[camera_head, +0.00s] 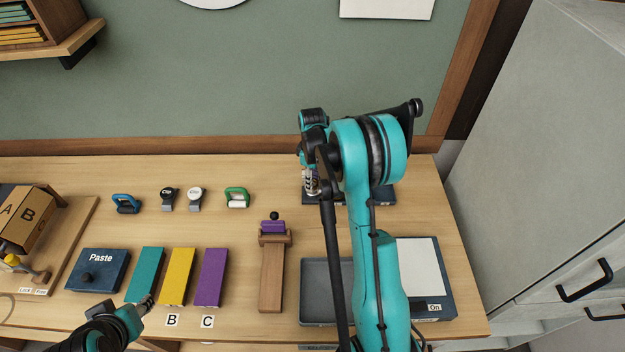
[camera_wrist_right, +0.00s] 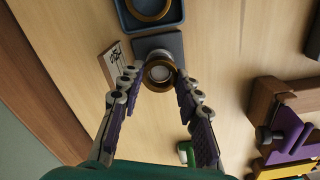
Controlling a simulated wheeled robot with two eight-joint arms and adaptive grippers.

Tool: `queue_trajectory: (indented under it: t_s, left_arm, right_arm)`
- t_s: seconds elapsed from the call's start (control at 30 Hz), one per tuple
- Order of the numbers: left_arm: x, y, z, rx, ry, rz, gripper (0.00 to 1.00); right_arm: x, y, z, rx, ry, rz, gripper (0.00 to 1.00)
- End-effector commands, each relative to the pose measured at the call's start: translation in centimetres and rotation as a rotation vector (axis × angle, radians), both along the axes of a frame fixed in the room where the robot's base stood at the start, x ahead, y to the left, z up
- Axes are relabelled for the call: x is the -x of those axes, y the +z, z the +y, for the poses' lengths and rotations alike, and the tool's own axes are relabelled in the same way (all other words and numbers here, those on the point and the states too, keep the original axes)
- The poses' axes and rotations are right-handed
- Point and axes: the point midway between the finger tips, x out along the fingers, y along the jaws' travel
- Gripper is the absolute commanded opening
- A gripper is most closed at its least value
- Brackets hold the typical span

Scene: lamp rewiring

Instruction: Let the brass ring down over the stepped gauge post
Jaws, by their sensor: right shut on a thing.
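My right gripper (camera_wrist_right: 158,82) is shut on the brass ring (camera_wrist_right: 158,86), with one finger on each side. Inside the ring shows the pale round top of the stepped gauge post (camera_wrist_right: 160,72). The post stands on a grey square base (camera_wrist_right: 172,43). Ring and post look nearly lined up from above; I cannot tell how far down the ring sits. In the head view the right gripper (camera_head: 312,184) is at the back of the table, and my arm hides the ring and post. My left gripper (camera_head: 146,303) is at the front left, near the teal block; its jaw state is unclear.
A second brass ring (camera_wrist_right: 150,14) lies in a blue tray (camera_wrist_right: 125,20) beside the post base. A card (camera_wrist_right: 115,66) stands close to the left finger. A wooden stand with a purple piece (camera_head: 272,265) and several clips are to the left.

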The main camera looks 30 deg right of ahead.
Motion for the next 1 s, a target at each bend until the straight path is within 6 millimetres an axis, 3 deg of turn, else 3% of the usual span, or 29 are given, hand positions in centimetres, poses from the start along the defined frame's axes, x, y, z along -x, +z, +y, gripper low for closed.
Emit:
queue_trajectory:
  t_s: [0.93, 0.97, 1.0]
  left_arm:
    - [0.0, -0.74, 0.0, 0.0, 0.0, 0.0, 0.4]
    - [0.0, -0.74, 0.0, 0.0, 0.0, 0.0, 0.4]
    - [0.0, -0.74, 0.0, 0.0, 0.0, 0.0, 0.4]
  right_arm:
    - [0.0, -0.59, 0.01, 0.0, 0.0, 0.0, 0.14]
    - [0.0, -0.59, 0.01, 0.0, 0.0, 0.0, 0.41]
    - [0.0, -0.59, 0.0, 0.0, 0.0, 0.0, 0.52]
